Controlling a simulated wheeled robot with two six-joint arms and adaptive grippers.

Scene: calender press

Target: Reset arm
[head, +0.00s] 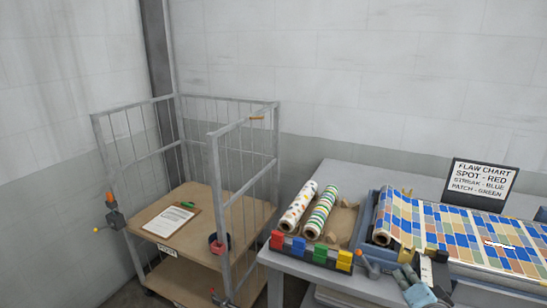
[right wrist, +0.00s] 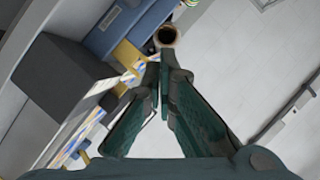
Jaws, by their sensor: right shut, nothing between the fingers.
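My right gripper (head: 403,276) is low at the right of the head view, in front of the printed sheet's bed and beside a dark box (head: 436,272). In the right wrist view its two dark green fingers (right wrist: 160,77) meet at the tips, with nothing between them. Past the tips in that view is the round open end of a roll (right wrist: 167,36) next to a blue frame (right wrist: 120,22). The dark box (right wrist: 65,80) is to the left of the fingers. My left gripper does not show in either view.
A patterned sheet (head: 450,235) lies on the bench, with a flaw chart sign (head: 484,182) behind. A cage trolley (head: 160,235) holds a clipboard (head: 171,220).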

